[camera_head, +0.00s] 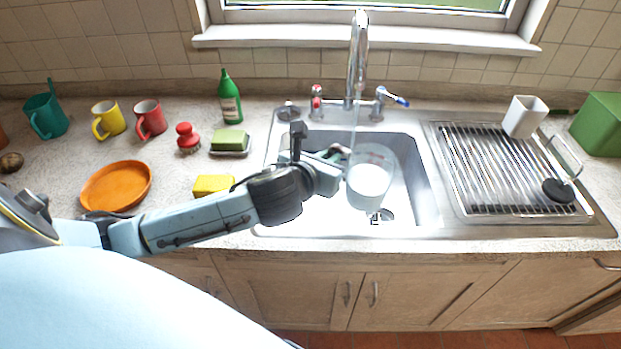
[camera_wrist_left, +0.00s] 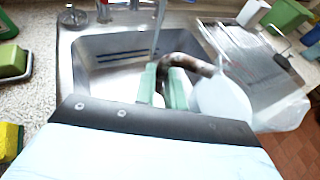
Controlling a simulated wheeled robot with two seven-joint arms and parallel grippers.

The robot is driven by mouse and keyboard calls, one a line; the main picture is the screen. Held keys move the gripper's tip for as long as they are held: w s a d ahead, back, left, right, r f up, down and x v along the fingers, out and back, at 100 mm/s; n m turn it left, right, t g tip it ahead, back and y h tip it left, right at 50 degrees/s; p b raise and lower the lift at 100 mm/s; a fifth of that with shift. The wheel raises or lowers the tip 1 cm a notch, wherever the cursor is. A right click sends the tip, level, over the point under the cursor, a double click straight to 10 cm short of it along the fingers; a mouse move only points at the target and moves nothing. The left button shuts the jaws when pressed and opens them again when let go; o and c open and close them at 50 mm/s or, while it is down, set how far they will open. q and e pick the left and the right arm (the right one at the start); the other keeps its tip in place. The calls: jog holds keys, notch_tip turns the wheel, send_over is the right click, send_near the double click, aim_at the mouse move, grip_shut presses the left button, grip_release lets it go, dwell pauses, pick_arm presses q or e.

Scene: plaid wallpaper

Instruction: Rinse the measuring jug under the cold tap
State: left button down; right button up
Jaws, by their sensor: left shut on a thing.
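The clear measuring jug (camera_head: 370,178) is held over the sink basin (camera_head: 425,190), under the tall chrome spout (camera_head: 357,60). A thin stream of water (camera_head: 355,128) falls from the spout toward the jug. The jug's lower part looks whitish; I cannot tell whether that is water. My left gripper (camera_head: 338,153) is shut on the jug's handle. In the left wrist view, the green fingers (camera_wrist_left: 168,88) close around the dark handle (camera_wrist_left: 190,62), with the jug (camera_wrist_left: 222,100) on the right. The cold tap (camera_head: 388,97) has a blue lever turned outward. My right gripper is not visible.
A red-marked tap (camera_head: 316,101) stands left of the spout. A draining rack (camera_head: 505,165) with a white cup (camera_head: 524,117) is at right. A yellow sponge (camera_head: 214,185), green soap block (camera_head: 230,141), red brush (camera_head: 187,138) and green bottle (camera_head: 230,100) stand left of the sink.

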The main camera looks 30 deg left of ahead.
pick_arm(q)
jog(key=a+f+p, duration=0.1)
jog(key=a+p, duration=0.3)
jog(key=a, duration=0.5)
jog(key=a+f+n+y+p, duration=0.1)
jog(key=a+p, duration=0.2)
jog(key=a, duration=0.7)
jog(key=a+f+y+p, duration=0.1)
jog(key=a+p, duration=0.3)
jog(key=a, duration=0.5)
jog(key=shift+w+a+f+n+p, duration=0.3)
jog(key=shift+w+a+n, duration=0.05)
jog(key=shift+w+n, duration=0.05)
jog(key=shift+d, duration=0.1)
jog(key=d+r+m+t+y, duration=0.1)
jog(key=d+r+m+y, duration=0.2)
jog(key=d+r+m, duration=0.2)
jog(key=shift+d+r+m+y+p, duration=0.15)
jog(key=shift+d+m+y+p, duration=0.25)
jog(key=shift+d, duration=0.8)
